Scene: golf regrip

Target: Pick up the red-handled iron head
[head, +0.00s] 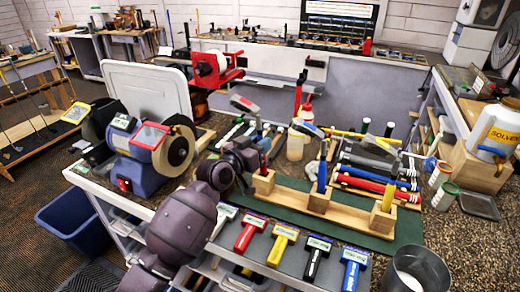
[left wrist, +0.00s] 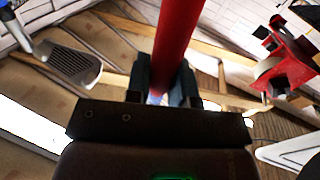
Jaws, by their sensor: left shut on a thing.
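The red-handled iron head stands upright at the left end of the wooden rack (head: 345,212), its grey head (head: 243,105) on top. My left gripper (head: 262,158) is shut around its red handle; in the left wrist view the red handle (left wrist: 175,42) runs up between both fingers (left wrist: 162,88). The handle's lower end is at the left post (head: 263,184); I cannot tell whether it still sits in it. A blue-handled iron head (head: 321,177) stands in the middle post. An iron head also shows at the left wrist view's left (left wrist: 74,65). My right gripper is not in view.
The rack stands on a green mat (head: 408,234). A bench grinder (head: 145,150) is to the left. Red, yellow, black and blue T-shaped pieces (head: 283,245) lie in front. A metal bucket (head: 418,270) is at the front right, and a solvent jug (head: 497,130) at the right.

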